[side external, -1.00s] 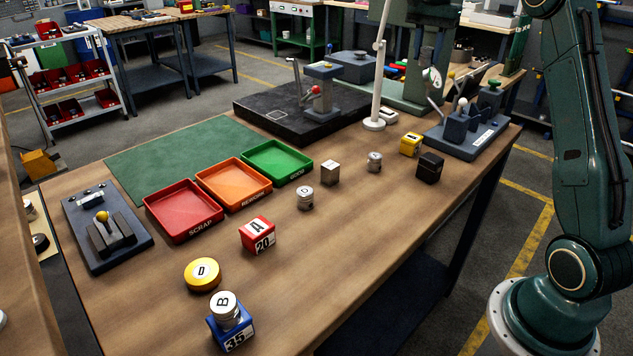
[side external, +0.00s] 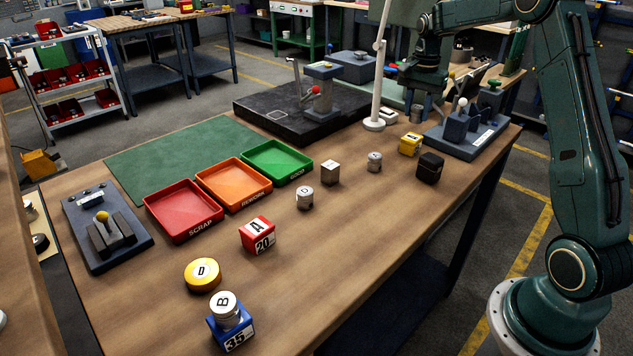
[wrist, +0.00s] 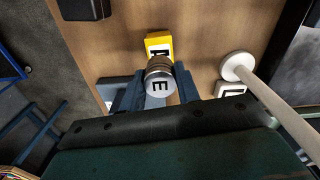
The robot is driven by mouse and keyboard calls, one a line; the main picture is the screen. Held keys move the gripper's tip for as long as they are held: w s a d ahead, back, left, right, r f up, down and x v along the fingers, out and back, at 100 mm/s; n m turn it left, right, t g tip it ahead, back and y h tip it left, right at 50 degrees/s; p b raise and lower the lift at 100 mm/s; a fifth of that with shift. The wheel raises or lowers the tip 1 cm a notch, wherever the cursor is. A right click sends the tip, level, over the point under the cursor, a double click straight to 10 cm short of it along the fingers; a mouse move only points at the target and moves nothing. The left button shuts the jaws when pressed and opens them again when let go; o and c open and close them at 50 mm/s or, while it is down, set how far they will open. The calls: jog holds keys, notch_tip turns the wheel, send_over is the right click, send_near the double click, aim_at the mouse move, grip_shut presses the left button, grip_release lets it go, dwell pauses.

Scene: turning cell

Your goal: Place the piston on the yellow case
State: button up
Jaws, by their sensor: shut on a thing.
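My gripper (side external: 416,102) is above the far right of the bench in the side view. In the wrist view my gripper (wrist: 158,92) has its blue-grey fingers shut on a silver piston (wrist: 160,78) marked E. The yellow case (wrist: 158,40), with a black letter on a white label, lies just beyond the piston and is partly covered by it. In the side view the held piston (side external: 416,114) hangs above and behind the yellow case (side external: 411,144), apart from it. The yellow case stands on the wooden bench.
A white post (side external: 377,80) stands left of my gripper. A dark blue fixture (side external: 470,140) is to the right. A black block (side external: 430,167) and a loose piston (side external: 374,161) stand near the yellow case. The red case (side external: 257,235) and trays are farther left.

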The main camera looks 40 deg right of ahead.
aim_at(412, 137)
jog(key=shift+f, duration=0.2)
jog(key=shift+f, duration=2.05)
jog(key=shift+f, duration=0.15)
jog(key=o, duration=1)
notch_tip(412, 137, up, 12)
jog(key=shift+r, duration=0.2)
